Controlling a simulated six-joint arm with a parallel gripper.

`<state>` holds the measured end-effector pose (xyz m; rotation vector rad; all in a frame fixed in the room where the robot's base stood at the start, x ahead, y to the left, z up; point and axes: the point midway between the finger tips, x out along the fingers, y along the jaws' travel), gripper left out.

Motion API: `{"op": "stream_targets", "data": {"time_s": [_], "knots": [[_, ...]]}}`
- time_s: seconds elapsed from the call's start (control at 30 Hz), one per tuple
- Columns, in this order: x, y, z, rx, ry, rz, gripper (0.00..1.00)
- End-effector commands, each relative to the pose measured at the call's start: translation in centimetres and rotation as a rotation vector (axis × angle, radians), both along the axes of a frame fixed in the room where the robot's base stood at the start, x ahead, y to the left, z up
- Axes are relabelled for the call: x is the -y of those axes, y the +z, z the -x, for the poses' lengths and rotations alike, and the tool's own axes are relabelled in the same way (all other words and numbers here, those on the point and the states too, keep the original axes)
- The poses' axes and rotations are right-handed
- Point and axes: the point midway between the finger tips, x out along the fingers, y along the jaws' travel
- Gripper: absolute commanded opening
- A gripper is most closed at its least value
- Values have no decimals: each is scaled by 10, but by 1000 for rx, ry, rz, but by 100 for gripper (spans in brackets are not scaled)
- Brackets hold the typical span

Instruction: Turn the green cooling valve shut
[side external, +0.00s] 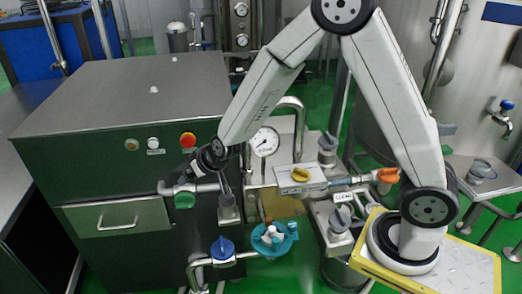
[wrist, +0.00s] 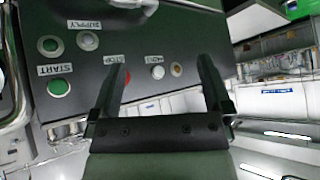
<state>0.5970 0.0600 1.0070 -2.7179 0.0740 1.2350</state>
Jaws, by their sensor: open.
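The green valve knob (side external: 185,201) sits on a steel pipe at the front of the dark cabinet, low and left of the arm's end in the side view. I cannot make it out in the wrist view. My gripper (side external: 199,165) is just above and slightly right of the green knob in the picture, apart from it as far as I can tell. Its fingers are small and partly hidden there. In the wrist view my gripper (wrist: 162,65) is open, with nothing between its fingers, and points toward the button panel.
The panel (wrist: 140,45) carries a green START button (wrist: 58,88) and a red STOP button (wrist: 125,78). A blue knob (side external: 222,247), a teal handwheel (side external: 275,238), a pressure gauge (side external: 264,141) and a yellow knob (side external: 300,174) crowd the pipework to the right.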

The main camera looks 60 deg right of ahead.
Motion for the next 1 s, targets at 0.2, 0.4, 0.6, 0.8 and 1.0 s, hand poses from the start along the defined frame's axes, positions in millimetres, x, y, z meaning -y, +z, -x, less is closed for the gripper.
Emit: {"op": "stream_targets", "data": {"time_s": [0.2,0.4,0.6,0.8,1.0], "knots": [[-16,-22,-49,139,-75,9,100],[-26,-43,-83,261,-158,36,100],[-34,-69,-105,373,-247,81,100],[-39,-98,-115,475,-342,144,100],[-41,-129,-111,567,-441,225,100]]}}
